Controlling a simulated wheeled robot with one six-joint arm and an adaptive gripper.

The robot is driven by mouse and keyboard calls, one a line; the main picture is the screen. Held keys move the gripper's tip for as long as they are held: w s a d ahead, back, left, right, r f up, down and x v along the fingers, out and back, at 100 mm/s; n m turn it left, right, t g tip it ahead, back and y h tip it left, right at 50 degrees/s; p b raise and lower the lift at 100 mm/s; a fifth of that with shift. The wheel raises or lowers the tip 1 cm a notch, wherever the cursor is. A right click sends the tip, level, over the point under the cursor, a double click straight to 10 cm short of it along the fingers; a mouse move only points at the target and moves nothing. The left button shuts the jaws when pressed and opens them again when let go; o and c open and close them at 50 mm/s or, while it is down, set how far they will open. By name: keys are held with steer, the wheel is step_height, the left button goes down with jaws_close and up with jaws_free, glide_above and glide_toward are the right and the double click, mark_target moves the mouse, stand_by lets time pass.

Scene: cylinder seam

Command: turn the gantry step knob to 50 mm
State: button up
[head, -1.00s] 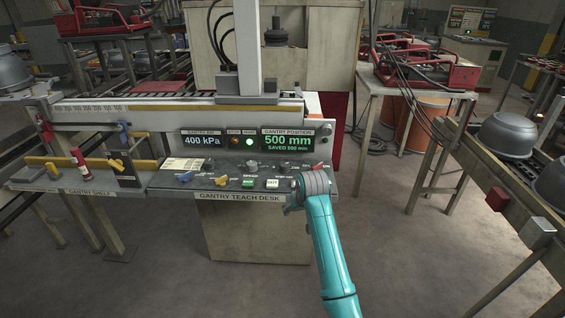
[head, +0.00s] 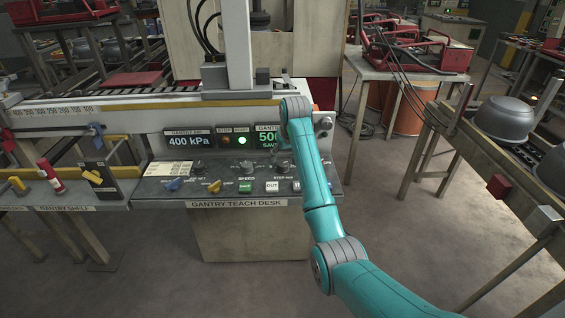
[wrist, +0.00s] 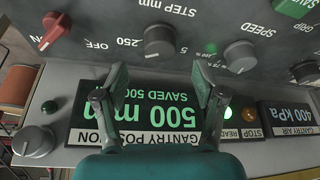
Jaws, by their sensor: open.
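In the wrist view, where the panel shows upside down, the step knob (wrist: 158,40) is a round grey dial near the "STEP mm" lettering, with "250" printed on one side.
A second grey knob (wrist: 238,55) and a red knob (wrist: 52,30) flank the step knob. Another grey knob (wrist: 35,140) sits at the display's side. A table with red fixtures (head: 410,45) stands to the right.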

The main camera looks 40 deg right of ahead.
mark_target(283, 163)
steer(key=shift+x, duration=2.6)
steer(key=c, duration=1.1)
